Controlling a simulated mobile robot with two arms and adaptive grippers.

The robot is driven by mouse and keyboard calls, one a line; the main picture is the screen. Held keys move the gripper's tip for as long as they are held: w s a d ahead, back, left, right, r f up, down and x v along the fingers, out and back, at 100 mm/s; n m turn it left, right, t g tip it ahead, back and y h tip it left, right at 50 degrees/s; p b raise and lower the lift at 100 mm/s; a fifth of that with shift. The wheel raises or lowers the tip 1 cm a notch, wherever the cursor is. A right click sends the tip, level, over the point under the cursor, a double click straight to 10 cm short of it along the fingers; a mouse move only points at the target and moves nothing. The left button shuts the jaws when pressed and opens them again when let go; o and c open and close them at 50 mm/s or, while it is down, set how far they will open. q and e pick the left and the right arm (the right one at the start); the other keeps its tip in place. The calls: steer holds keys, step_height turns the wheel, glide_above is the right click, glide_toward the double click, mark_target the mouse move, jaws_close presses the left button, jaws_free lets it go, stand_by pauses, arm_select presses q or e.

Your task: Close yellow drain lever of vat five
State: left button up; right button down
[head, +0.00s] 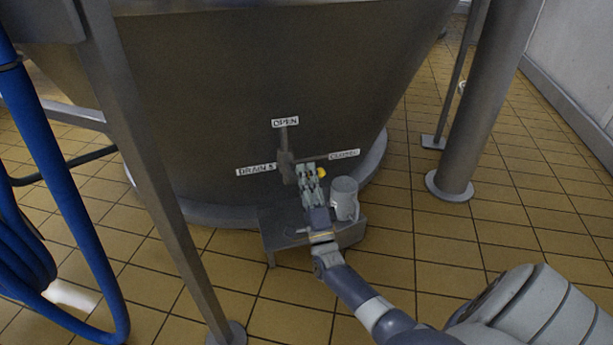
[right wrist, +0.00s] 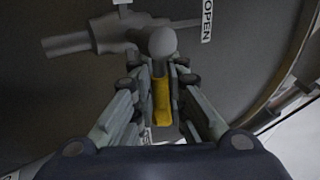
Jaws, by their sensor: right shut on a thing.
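The drain valve (head: 287,167) is on the front of the large vat (head: 230,80), beside a "DRAIN 5" label (head: 256,169). An "OPEN" label (head: 285,122) is above it and a "CLOSED" label (head: 344,154) is to its right. The yellow lever (head: 322,173) shows its tip just right of my right gripper (head: 308,173), below the "CLOSED" label. In the right wrist view the yellow lever (right wrist: 161,102) lies between the fingers of my right gripper (right wrist: 160,110), which is shut on it. The fingers hide part of the lever. My left gripper is out of view.
A slanted metal leg (head: 160,190) and blue hoses (head: 35,130) are at left. A thick post (head: 480,110) is at right. Tiled floor (head: 500,235) is clear at right.

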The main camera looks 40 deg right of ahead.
steer(key=shift+d+m+h, duration=0.3)
steer(key=shift+h, duration=0.1)
steer(key=c, duration=1.6)
jaws_free()
steer(key=shift+s+d, duration=0.1)
steer(key=shift+s, duration=0.05)
steer(key=shift+s+a+f, duration=0.1)
steer(key=shift+a+f, duration=0.15)
steer(key=shift+a, duration=0.05)
steer(key=v, duration=1.1)
steer(key=shift+s, duration=0.35)
steer(key=shift+r, duration=0.1)
